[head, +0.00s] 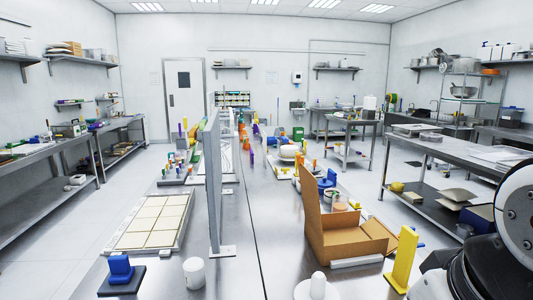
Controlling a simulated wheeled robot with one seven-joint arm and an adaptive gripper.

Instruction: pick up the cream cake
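A small round cream-coloured thing (290,151), which looks like the cream cake, sits on the right half of the long steel table. It is far back, behind an open cardboard box, and too small to make out in detail. Part of my arm, a white and black link, shows at the lower right edge. My gripper is not in view.
The open cardboard box (348,244) and a yellow stand (403,258) stand near on the table's right half. A tall upright divider (214,185) runs along the table's middle. To its left are a tray of pale squares (157,222), a blue block (120,265) and a white mug (194,273).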

